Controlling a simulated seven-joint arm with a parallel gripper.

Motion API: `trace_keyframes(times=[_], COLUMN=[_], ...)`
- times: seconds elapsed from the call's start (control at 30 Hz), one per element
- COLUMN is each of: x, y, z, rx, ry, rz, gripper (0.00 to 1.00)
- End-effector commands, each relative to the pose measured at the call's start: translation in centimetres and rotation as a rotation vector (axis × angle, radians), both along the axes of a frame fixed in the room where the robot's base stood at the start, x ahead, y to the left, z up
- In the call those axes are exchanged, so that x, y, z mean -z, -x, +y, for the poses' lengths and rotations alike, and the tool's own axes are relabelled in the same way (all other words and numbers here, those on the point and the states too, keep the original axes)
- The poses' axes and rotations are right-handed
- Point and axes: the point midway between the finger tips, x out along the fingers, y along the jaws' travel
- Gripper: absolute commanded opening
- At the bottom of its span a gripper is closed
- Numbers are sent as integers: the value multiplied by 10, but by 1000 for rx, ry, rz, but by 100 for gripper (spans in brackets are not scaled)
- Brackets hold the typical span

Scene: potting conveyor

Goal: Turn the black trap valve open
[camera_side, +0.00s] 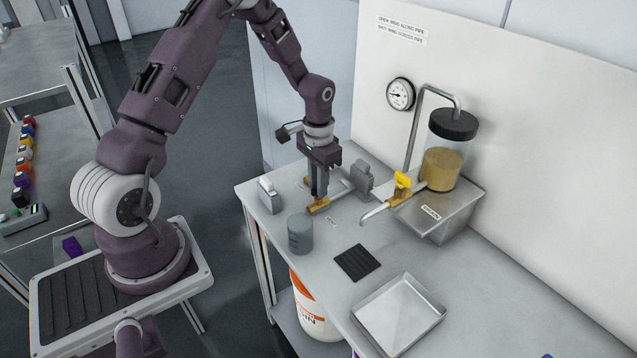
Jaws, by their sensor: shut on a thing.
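My gripper (318,194) points straight down over the left part of the bench. Its fingers are shut at the top of a small brass valve body (318,208). The black wing of this trap valve is hidden between or behind the fingers, so I cannot tell whether it lies along or across the pipe. A short metal pipe (341,189) runs from the brass body up and right to a grey block-shaped unit (362,178).
A yellow-winged brass valve (402,182) with a spout stands right, below a jar of amber material (442,165). A grey beaker (300,233) stands close in front of my gripper. A black mat (357,263) and a metal tray (362,314) lie nearer. A wall sign (402,29) shows wing positions.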

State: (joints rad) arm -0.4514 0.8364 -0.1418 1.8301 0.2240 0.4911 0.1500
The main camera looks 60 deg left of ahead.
Motion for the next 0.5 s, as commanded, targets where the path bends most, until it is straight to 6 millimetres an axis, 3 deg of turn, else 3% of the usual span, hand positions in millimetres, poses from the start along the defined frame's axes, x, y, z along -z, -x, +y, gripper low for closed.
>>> trace_keyframes(times=[0.43,0.47,0.5], x=[-1,-1,-1], y=[-1,-1,-1], z=[0,0,0], rx=[8,8,8], ry=[-1,-1,-1], rz=[-5,-5,-4], gripper=[0,24,32])
